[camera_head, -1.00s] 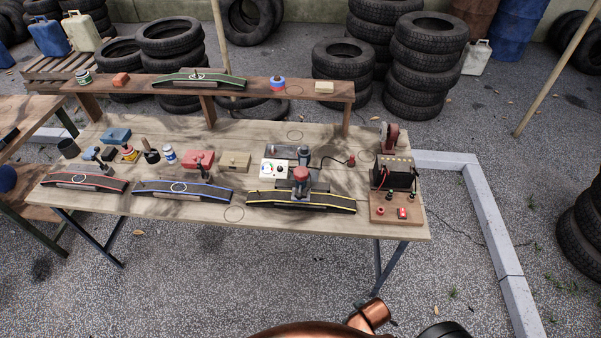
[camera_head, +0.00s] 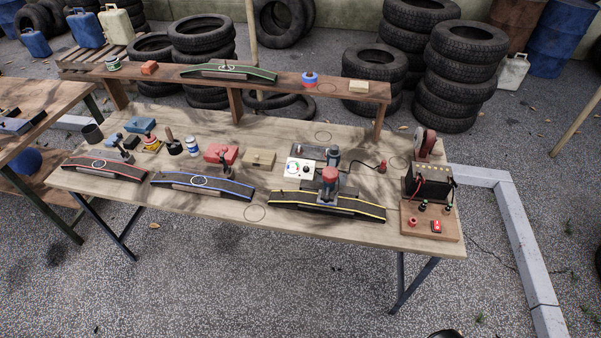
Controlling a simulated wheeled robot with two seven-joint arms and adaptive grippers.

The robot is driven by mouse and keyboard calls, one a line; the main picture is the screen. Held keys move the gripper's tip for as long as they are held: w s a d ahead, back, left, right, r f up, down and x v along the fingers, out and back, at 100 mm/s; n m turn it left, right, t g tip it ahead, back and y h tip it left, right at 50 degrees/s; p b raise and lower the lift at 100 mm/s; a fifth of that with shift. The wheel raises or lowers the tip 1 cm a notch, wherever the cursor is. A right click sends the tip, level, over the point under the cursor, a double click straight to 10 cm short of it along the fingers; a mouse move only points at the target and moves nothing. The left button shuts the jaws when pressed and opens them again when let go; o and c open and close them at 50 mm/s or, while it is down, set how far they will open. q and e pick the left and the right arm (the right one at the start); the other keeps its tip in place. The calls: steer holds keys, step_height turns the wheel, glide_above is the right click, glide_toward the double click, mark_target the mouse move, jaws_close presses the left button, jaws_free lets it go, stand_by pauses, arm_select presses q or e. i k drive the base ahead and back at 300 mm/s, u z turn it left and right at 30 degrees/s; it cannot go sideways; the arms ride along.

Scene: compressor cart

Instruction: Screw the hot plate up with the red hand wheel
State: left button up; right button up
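Blue-edged (camera_head: 203,186) and red-edged (camera_head: 104,168) strips lie to the left. A raised shelf (camera_head: 345,91) spans the back. Open gravel lies in front.

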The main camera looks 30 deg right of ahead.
mark_target(329, 174)
steer(key=u, duration=0.6)
steer(key=i, duration=1.05)
steer(key=z, duration=2.6)
